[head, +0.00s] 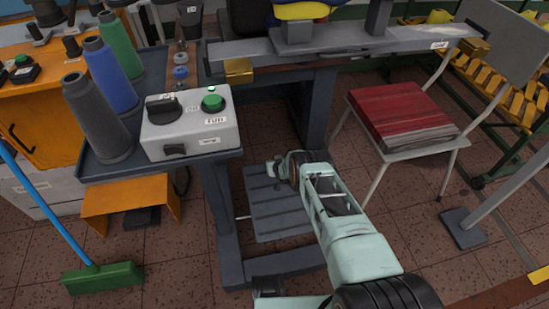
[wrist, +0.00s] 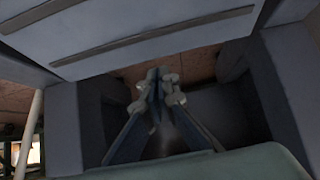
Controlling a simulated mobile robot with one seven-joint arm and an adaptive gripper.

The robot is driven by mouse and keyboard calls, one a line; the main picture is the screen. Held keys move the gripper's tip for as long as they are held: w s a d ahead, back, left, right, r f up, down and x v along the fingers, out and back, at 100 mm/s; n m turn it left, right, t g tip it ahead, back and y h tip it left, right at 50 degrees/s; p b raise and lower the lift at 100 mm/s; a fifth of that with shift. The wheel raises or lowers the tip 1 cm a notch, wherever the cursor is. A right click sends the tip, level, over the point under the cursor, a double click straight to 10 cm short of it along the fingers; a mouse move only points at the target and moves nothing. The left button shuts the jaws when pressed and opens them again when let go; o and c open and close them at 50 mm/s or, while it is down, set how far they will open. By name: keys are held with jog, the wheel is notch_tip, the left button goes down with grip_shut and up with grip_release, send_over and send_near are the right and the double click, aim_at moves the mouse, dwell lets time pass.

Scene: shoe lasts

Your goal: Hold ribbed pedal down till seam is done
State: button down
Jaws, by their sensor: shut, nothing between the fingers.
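The ribbed pedal (head: 268,205) is a wide grey plate with raised slats, low between the legs of the machine stand in the head view. My pale green arm covers its right part. In the wrist view the pedal (wrist: 150,22) fills the top, its dark ribs running across. My gripper (wrist: 160,75) has its fingertips together, with nothing between them, just below the pedal's near edge in that picture. Whether the fingertips touch the pedal, and whether it is pressed, I cannot tell.
A control box (head: 190,122) with a green button and black knob sits on the left shelf. An orange guard (head: 125,197) stands over a dark pedal on the floor. A green broom (head: 102,278) is at left. A chair with red sheets (head: 402,115) stands at right.

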jog(key=shift+p+v, duration=1.1)
jog(key=shift+v, duration=1.05)
jog(key=shift+w+r, duration=0.2)
